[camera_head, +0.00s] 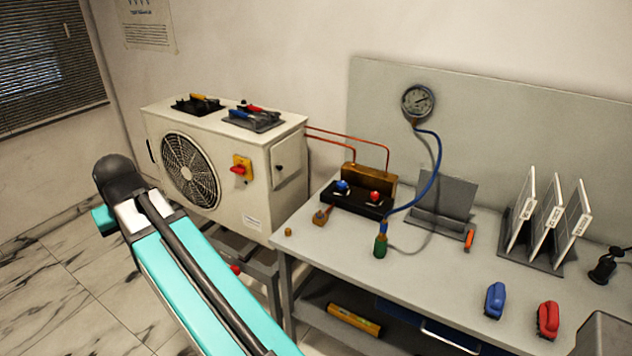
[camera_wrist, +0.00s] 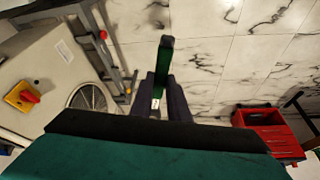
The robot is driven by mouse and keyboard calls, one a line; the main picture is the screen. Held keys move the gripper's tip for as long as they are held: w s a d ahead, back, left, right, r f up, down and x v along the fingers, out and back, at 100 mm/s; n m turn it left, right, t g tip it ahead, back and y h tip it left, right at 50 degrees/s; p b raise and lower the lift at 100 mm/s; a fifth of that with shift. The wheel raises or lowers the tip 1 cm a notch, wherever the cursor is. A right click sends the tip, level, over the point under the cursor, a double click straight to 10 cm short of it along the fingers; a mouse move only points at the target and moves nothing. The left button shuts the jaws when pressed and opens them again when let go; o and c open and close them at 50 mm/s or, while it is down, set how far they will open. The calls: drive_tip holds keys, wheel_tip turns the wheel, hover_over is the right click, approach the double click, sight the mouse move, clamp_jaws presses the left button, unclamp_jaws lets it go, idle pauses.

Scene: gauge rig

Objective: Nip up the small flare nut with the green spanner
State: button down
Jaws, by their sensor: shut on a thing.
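In the wrist view my gripper (camera_wrist: 164,90) is shut on a green bar, which looks like the green spanner (camera_wrist: 165,58). The green spanner stands up between the two dark fingers, over the open floor. Its far end is not clear. In the head view my arm crosses the lower left and hides the gripper and spanner. The small flare nut is too small to pick out. Two copper pipes run from the right side of the white outdoor unit (camera_head: 235,210) to the brass block (camera_head: 362,178) on the bench.
Racks with coloured handles (camera_head: 254,118) lie on the unit. A gauge (camera_head: 418,102) hangs on the backboard, its blue hose looping to the bench (camera_head: 420,290). Blue and red clamps (camera_head: 495,300) lie at the front right. A red toolbox (camera_wrist: 268,130) stands on the floor.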

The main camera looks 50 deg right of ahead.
drive_tip(key=s+d+f+m+g+h+p, duration=0.1)
drive_tip(key=s+d+m, duration=0.15)
drive_tip(key=d, duration=0.95)
drive_tip(key=s+d+f+m+h, duration=0.1)
drive_tip(key=d+m, duration=0.2)
drive_tip(key=d, duration=0.9)
drive_tip(key=s+d+f+m+g+h+p, duration=0.1)
drive_tip(key=d+m, duration=0.2)
drive_tip(key=d, duration=0.9)
drive_tip(key=s+d+f+m+g, duration=0.1)
drive_tip(key=s+d+m, duration=0.3)
drive_tip(key=s+d, duration=0.7)
drive_tip(key=s+d+f+m+g+h+p, duration=0.1)
drive_tip(key=s+d+f+m, duration=0.2)
drive_tip(key=s+d, duration=0.9)
drive_tip(key=d, duration=0.5)
drive_tip(key=shift+m, duration=0.35)
drive_tip(key=shift+b+x, duration=0.7)
drive_tip(key=shift+x, duration=1.1)
drive_tip(key=shift+a+f, duration=0.1)
